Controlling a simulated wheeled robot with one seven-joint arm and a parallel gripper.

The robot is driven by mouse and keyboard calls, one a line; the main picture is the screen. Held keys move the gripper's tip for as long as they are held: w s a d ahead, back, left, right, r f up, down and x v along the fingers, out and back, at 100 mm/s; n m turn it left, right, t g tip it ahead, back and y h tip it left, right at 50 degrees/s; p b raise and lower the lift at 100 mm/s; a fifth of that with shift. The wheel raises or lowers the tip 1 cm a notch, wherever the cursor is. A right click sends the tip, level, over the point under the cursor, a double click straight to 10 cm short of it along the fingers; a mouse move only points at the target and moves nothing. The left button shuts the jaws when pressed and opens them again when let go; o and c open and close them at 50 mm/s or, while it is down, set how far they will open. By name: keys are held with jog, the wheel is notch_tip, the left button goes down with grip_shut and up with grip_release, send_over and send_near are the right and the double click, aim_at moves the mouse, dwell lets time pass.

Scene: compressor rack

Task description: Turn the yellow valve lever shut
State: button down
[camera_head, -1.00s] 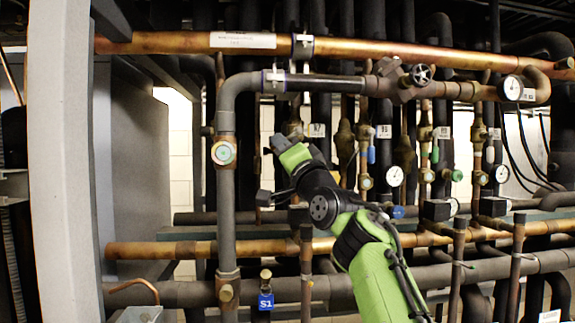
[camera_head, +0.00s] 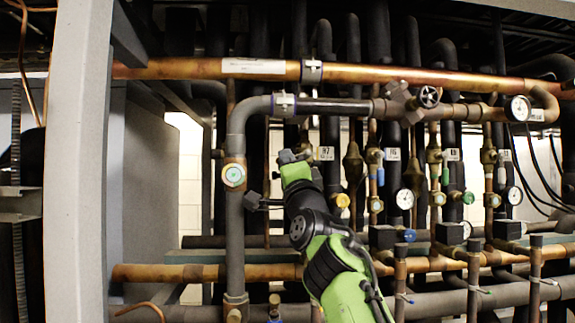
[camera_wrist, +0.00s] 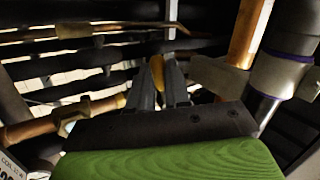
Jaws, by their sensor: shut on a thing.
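The yellow valve lever (camera_wrist: 157,70) shows in the wrist view as a narrow yellow piece between my two fingers. My gripper (camera_wrist: 160,85) is shut on it, with a dark finger on either side. In the head view my gripper (camera_head: 293,157) is raised in front of the pipes, just right of the grey vertical pipe. The lever is hidden behind my gripper and arm there, and its valve body cannot be made out.
A copper pipe (camera_head: 400,76) runs across above. Several brass valves and gauges crowd the right. A pale post (camera_head: 78,180) stands at far left.

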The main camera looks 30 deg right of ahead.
jog(key=c, duration=1.1)
grip_release()
jog(key=b+v, duration=1.4)
jog(key=v, duration=0.1)
jog(key=shift+s+a+f, duration=0.1)
jog(key=shift+s+f, duration=0.1)
jog(key=shift+s, duration=0.1)
